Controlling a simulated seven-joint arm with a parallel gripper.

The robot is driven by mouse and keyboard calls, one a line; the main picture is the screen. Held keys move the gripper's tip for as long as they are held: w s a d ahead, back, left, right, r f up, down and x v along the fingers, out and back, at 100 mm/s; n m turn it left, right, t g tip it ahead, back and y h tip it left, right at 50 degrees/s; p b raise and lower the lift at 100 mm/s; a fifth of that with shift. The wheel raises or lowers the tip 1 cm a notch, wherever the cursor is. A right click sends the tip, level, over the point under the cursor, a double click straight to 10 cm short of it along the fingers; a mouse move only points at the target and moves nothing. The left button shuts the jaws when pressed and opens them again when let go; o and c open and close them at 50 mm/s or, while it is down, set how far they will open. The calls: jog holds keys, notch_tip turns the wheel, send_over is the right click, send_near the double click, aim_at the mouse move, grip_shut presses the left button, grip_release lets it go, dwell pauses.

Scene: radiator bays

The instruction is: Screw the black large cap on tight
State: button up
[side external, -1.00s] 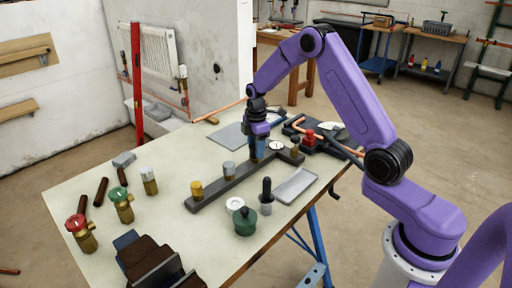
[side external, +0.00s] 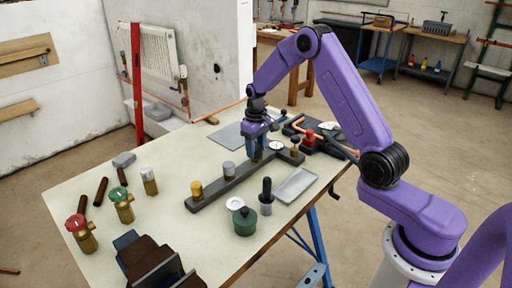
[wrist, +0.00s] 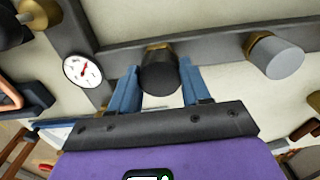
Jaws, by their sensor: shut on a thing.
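The black large cap (wrist: 160,74) sits on a brass fitting (wrist: 157,47) on the dark grey manifold bar in the wrist view. My gripper (wrist: 160,84) has its blue fingers on either side of the cap and is shut on it. In the side external view my gripper (side external: 257,155) points down at the bar (side external: 215,189), and its fingers hide the cap there. I cannot tell how far down the cap sits on its thread.
A grey-capped fitting (side external: 228,168) and a yellow-capped one (side external: 196,188) stand along the bar. A dial gauge (side external: 277,145) is close beside my gripper. A grey tray (side external: 296,185), a green pot (side external: 244,222) and valves with red and green handwheels stand on the table.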

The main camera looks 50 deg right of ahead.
jog(key=m, duration=0.4)
jog(key=o, duration=1)
jog(key=shift+r, duration=3.5)
